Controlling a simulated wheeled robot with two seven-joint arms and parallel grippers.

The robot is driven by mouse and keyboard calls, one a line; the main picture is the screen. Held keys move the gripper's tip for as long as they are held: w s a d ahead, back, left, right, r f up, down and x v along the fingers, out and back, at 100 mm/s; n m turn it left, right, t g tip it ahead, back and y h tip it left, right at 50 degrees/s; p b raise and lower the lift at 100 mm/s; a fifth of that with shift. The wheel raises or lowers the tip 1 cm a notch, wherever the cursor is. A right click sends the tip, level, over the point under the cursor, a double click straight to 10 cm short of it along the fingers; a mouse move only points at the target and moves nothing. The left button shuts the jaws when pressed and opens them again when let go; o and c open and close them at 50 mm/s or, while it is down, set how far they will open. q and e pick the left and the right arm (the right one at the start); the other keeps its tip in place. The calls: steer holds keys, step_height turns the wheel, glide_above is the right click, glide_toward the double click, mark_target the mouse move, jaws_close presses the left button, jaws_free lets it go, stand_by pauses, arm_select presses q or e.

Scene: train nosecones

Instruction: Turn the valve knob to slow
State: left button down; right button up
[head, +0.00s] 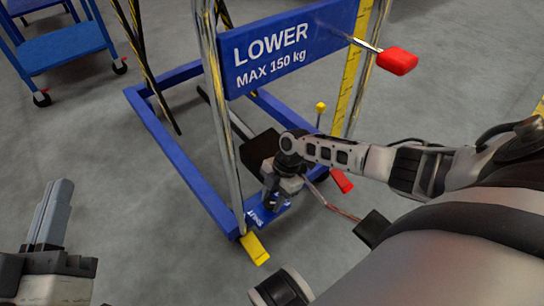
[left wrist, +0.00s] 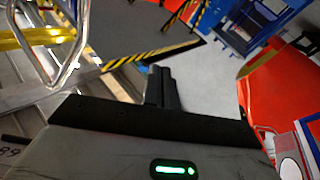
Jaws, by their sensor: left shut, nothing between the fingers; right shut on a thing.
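My right gripper (head: 270,200) reaches down at the blue base of the lift frame (head: 170,150), beside a black box (head: 258,152). It is shut on a small dark thing that appears to be the valve knob; the fingers mostly hide it, so its setting cannot be read. A blue plate with partly covered white lettering (head: 255,216) lies just below the fingers. My left gripper (head: 52,214) is shut and empty over bare floor at the lower left. Its closed fingers also show in the left wrist view (left wrist: 160,88).
A blue sign (head: 285,50) reads LOWER MAX 150 kg. A red-handled lever (head: 397,61) sticks out at its right. A red grip (head: 341,181), a yellow-topped lever (head: 320,107) and a yellow foot (head: 254,249) are near my right gripper. A blue cart (head: 60,48) stands back left.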

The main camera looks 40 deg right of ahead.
steer(key=m+p, duration=0.1)
steer(key=m+t+p, duration=0.1)
steer(key=m, duration=0.1)
steer(key=shift+s+r, duration=0.2)
steer(key=shift+m+p, duration=0.3)
steer(key=shift+m, duration=0.1)
steer(key=m+t+p, duration=0.1)
steer(key=m, duration=0.1)
steer(key=m+t+h+p, duration=0.1)
steer(key=m+p, duration=0.1)
steer(key=m, duration=0.1)
steer(key=shift+s+f, duration=0.1)
steer(key=shift+s, duration=0.05)
arm_select(q)
steer(key=f+g, duration=0.1)
steer(key=s+f+g+y, duration=0.1)
steer(key=f, duration=0.1)
steer(key=s+f+n+g+y, duration=0.1)
steer(key=g, duration=0.1)
steer(key=shift+s+f+p, duration=0.1)
steer(key=shift+f+p, duration=0.2)
steer(key=shift+f, duration=0.25)
steer(key=shift+a+f, duration=0.1)
steer(key=shift+f, duration=0.15)
arm_select(e)
steer(key=shift+f+m, duration=0.1)
steer(key=shift+m, duration=0.2)
